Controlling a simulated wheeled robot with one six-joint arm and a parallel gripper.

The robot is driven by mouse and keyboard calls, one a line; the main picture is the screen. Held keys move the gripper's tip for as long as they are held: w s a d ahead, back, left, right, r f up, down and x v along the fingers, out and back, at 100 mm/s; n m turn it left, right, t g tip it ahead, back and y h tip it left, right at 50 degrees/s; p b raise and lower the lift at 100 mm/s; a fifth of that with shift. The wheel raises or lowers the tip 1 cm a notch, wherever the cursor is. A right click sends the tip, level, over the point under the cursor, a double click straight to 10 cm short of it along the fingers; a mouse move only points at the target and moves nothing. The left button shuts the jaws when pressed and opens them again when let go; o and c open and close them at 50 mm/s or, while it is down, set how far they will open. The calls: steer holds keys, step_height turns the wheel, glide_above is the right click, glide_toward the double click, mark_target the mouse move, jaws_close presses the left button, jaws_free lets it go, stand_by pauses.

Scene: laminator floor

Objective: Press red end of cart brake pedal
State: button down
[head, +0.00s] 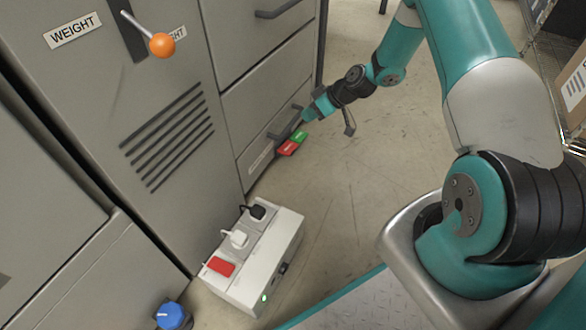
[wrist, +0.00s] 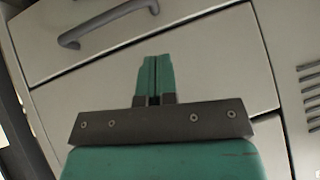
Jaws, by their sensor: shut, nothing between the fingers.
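The brake pedal shows in the head view low beside the grey drawer unit, with a red end (head: 287,149) toward the viewer and a green end (head: 299,136) behind it. My gripper (head: 307,117) is just beyond the green end in the picture, its tip pointing at the drawer fronts. I cannot tell whether it touches the pedal. In the wrist view my gripper (wrist: 153,75) has its green fingers together and empty, in front of a drawer face. The pedal is not visible there.
A grey cabinet (head: 165,90) with an orange-knobbed lever (head: 162,45) stands at left. A power strip (head: 262,255) with plugs and a red switch lies on the floor, near a blue knob (head: 171,315). Drawer handles (head: 285,125) stick out near my gripper. Open floor (head: 350,185) lies to the right.

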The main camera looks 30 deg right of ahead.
step_height(320, 180, down, 7)
steer(key=d+b, duration=0.1)
steer(key=d, duration=0.1)
steer(key=shift+d+r+t, duration=0.2)
steer(key=shift+d+t, duration=0.1)
steer(key=shift+s, duration=0.1)
steer(key=b, duration=0.7)
glide_above(286, 153)
steer(key=s+d, duration=0.1)
steer(key=d, duration=0.2)
step_height(286, 153, down, 8)
steer(key=shift+s+a+f+b, duration=0.1)
steer(key=shift+a+f+b, duration=0.15)
steer(key=shift+f+b, duration=0.2)
steer(key=shift+s+a+f+b, duration=0.1)
steer(key=shift+a+f+b, duration=0.15)
steer(key=shift+f, duration=0.3)
steer(key=shift+s+a+f+b, duration=0.1)
steer(key=shift+f+b, duration=0.3)
steer(key=shift+f, duration=0.1)
